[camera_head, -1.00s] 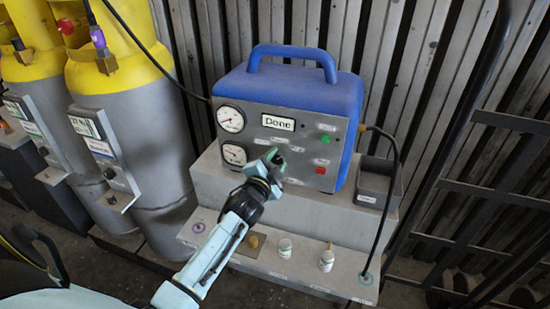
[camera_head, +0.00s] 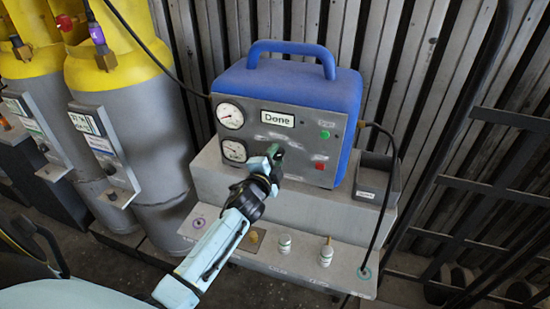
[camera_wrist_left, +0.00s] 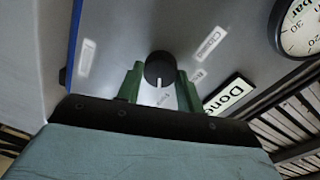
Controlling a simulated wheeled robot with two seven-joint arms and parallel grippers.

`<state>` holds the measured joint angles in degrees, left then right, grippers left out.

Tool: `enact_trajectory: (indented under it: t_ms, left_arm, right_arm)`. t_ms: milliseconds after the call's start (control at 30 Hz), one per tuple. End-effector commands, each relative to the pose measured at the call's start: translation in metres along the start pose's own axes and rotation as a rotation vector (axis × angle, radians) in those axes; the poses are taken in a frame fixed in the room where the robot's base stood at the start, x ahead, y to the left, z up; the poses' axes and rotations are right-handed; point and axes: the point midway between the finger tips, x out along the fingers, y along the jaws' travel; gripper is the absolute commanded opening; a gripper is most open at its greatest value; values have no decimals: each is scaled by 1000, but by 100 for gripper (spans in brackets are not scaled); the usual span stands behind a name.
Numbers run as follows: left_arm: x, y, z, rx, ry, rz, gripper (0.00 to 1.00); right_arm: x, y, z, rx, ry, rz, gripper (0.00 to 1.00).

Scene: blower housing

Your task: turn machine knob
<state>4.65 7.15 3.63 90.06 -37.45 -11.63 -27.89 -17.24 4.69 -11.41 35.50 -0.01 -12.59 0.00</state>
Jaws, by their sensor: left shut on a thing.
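The blue machine (camera_head: 295,85) with a grey front panel stands on a stepped grey stand. Its display (camera_head: 277,119) reads "Done". In the left wrist view, the round black knob (camera_wrist_left: 160,70) with a white mark sits on the panel between the two green fingers of my left gripper. The mark points down in that picture. My left gripper (camera_head: 274,152) is at the lower middle of the panel, shut on the knob. In the head view the hand hides the knob. My right gripper is not in view.
Two gauges (camera_head: 231,116) are left of the display. A green button (camera_head: 324,134) and a red button (camera_head: 320,166) are on the right. A grey bin (camera_head: 376,180) and a black cable stand beside the machine. Yellow-topped gas cylinders (camera_head: 130,140) are at left.

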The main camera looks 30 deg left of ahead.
Motion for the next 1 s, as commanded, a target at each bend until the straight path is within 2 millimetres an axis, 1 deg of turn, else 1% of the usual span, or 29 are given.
enact_trajectory:
  t_ms: [33,67,200,467,600,667,767,1000]
  left_arm:
    - [0,0,0,4,0,0,14]
    - [0,0,0,4,0,0,41]
    - [0,0,0,2,0,0,59]
    - [0,0,0,1,0,0,59]
    - [-8,0,0,0,0,1,59]
    - [-16,1,0,0,0,2,59]
    - [-34,1,0,0,-1,3,59]
    - [-87,1,0,0,-2,3,59]
  right_arm:
    - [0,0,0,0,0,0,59]
    - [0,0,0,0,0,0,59]
    - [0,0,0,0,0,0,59]
    - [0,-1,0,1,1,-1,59]
    - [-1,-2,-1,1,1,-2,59]
    - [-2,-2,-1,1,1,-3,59]
    - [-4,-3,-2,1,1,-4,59]
    - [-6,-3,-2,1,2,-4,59]
